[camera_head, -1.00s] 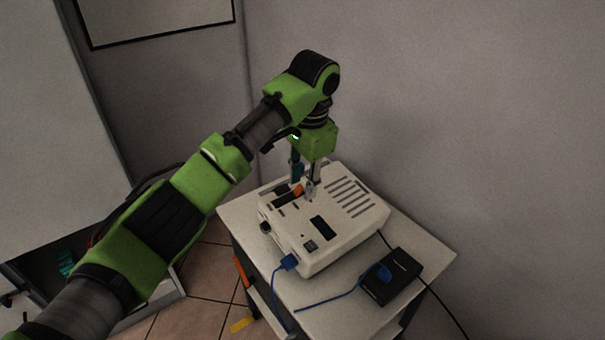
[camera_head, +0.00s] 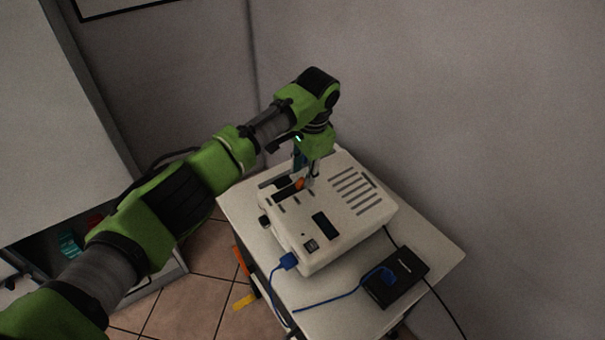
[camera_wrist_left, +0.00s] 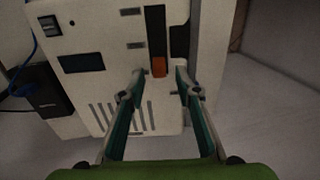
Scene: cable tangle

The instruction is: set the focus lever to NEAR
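The white device (camera_head: 338,218) lies on a small table. Its orange focus lever (camera_head: 300,184) sits in a dark slot on the top face. In the left wrist view the lever (camera_wrist_left: 159,67) is at the lower end of the slot (camera_wrist_left: 155,30). Small dark marks run beside the slot, too small to read. My left gripper (camera_head: 309,183) points down over the slot. In the left wrist view its fingers (camera_wrist_left: 160,82) are open, one on each side of the lever, with gaps showing between them and it. My right gripper is not in view.
A blue cable (camera_head: 288,262) plugs into the device's front side. A black box (camera_head: 396,277) with a blue plug and a black cable lies on the white table (camera_head: 430,245). Walls stand close behind and right. Tiled floor shows at left.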

